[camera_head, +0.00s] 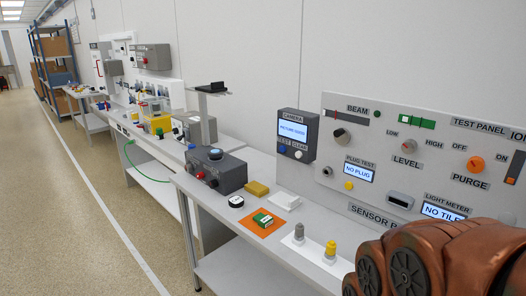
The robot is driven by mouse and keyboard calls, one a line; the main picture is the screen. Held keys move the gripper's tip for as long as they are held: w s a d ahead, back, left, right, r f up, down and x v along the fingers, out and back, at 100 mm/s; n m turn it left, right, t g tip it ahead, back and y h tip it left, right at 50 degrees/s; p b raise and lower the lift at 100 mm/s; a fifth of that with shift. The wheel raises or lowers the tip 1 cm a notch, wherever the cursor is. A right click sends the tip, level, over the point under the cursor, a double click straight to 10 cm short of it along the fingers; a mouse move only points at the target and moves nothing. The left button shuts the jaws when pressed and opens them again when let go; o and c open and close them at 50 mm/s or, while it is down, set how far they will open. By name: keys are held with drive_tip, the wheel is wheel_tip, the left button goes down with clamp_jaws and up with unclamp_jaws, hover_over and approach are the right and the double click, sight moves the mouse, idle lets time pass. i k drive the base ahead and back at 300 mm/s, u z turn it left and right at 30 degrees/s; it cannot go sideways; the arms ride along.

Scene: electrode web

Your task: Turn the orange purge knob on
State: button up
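The orange purge knob (475,165) is on the light grey upright test panel (405,150) at the right of the head view, above the PURGE label. An OFF label (459,147) is at its upper left, and a small label that seems to read ON is at its upper right. The knob is too small for me to tell which way it points. My copper-coloured arm fills the lower right corner, in front of the panel's lower part. My gripper is not in view, and nothing is seen touching the knob.
A black handle (515,167) sits just right of the knob. A grey LEVEL knob (408,146) and a BEAM knob (341,136) are to its left. The bench (235,235) holds a grey control box (216,170) and small parts. The floor at left is clear.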

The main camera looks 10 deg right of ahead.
sight(475, 165)
drive_tip(key=z, duration=1.25)
drive_tip(key=k, duration=1.3)
drive_tip(key=u, duration=0.8)
drive_tip(key=i, duration=1.25)
drive_tip(key=z, duration=0.5)
